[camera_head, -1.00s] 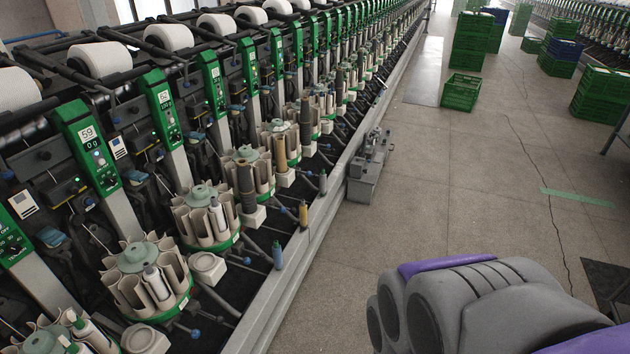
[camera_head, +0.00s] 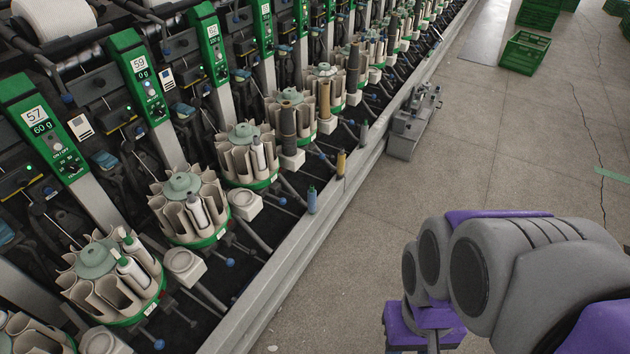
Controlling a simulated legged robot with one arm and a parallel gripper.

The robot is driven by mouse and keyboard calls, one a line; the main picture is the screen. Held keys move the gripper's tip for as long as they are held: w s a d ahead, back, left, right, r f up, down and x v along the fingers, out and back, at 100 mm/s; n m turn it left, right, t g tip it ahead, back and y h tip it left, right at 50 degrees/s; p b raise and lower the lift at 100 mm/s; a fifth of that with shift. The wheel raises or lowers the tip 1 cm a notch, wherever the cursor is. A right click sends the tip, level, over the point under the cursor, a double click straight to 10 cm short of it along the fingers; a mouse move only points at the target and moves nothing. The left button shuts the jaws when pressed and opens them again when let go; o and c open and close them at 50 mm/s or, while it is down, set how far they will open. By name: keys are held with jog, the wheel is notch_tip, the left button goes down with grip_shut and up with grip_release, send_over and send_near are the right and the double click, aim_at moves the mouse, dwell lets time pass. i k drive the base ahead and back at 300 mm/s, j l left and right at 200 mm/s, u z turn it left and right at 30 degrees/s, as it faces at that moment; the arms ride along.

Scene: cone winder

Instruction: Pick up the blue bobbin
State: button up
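The blue bobbin (camera_head: 311,201) stands upright at the front edge of the winding machine, on the low ledge beside the aisle. My arm shows at the lower right in grey and purple, over the aisle floor and to the right of the bobbin. It is well apart from the bobbin. My gripper's fingers are not visible in this view.
A yellow bobbin (camera_head: 341,163) and a grey-green bobbin (camera_head: 364,132) stand farther along the same edge. Round bobbin magazines (camera_head: 183,183) line the machine. A grey metal unit (camera_head: 412,125) juts into the aisle. A green crate (camera_head: 525,52) stands beyond; the near aisle floor is clear.

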aim_at(312, 193)
jog(key=i+u, duration=0.1)
jog(key=u, duration=0.3)
jog(key=i+u, duration=0.1)
jog(key=u, duration=0.25)
jog(key=i+l+u, duration=0.2)
jog(key=i+l, duration=0.25)
jog(key=i+l+u, duration=0.2)
jog(key=i+l, duration=0.25)
jog(key=i+l+u, duration=0.2)
jog(key=i+l, duration=0.2)
jog(key=l, duration=0.3)
